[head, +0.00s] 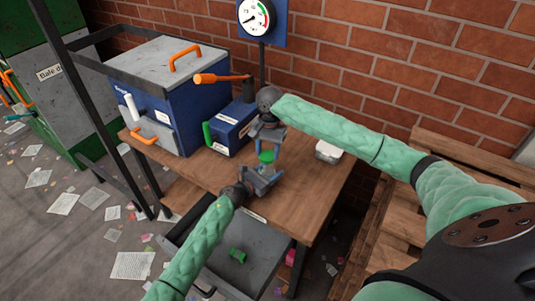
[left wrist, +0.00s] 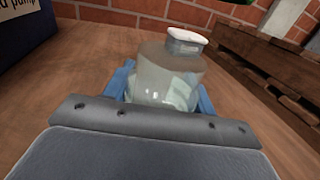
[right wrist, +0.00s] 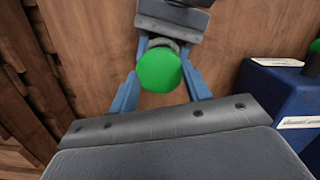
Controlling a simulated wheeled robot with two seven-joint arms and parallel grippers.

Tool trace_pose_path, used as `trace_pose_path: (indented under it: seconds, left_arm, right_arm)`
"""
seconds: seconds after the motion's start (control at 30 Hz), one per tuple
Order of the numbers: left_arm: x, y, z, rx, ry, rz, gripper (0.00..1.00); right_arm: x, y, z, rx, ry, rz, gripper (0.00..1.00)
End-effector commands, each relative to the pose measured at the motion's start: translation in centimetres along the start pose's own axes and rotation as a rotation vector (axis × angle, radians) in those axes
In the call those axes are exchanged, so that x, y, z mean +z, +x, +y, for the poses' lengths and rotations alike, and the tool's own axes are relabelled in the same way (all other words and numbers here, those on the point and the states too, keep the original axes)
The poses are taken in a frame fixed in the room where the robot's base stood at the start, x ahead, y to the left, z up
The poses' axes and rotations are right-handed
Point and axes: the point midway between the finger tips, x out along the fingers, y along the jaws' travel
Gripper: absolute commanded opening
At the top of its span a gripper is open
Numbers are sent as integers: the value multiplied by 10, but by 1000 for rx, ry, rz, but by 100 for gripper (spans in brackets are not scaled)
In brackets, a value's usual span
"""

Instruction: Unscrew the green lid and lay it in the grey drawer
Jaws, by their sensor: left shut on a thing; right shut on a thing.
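The green lid (head: 266,156) is between the fingers of my right gripper (head: 267,154), which is shut on it. The lid's round top (right wrist: 160,71) faces the camera in the right wrist view. My left gripper (head: 263,177) is shut around a clear, pale jar (left wrist: 165,80) over the bench. No green shows on the jar's top in the left wrist view, so the lid appears lifted off, just above it. The grey drawer (head: 270,246) is pulled out below the bench front, with a green object (head: 237,255) inside.
A wooden bench (head: 305,205) carries a blue pump box (head: 232,128), a large blue machine (head: 170,90) and a white-lidded container (head: 329,151). Wooden pallets (head: 400,225) stand right of it. Papers litter the floor at left. The bench's front right is clear.

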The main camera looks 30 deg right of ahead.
Motion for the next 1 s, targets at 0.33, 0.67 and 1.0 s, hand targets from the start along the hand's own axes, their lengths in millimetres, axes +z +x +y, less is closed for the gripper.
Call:
trace_pose_path:
  seconds: [0.33, 0.67, 1.0]
  left_arm:
    - [0, 0, 0, -1, 0, 0, 15]
    - [0, 0, 0, 0, 0, 0, 15]
    - [0, 0, 0, 0, 0, 0, 81]
  right_arm:
    - [2, -17, 0, -1, 1, 1, 16]
    - [2, -23, 0, -1, 1, 1, 16]
    - [2, -23, 0, 0, 1, 1, 16]
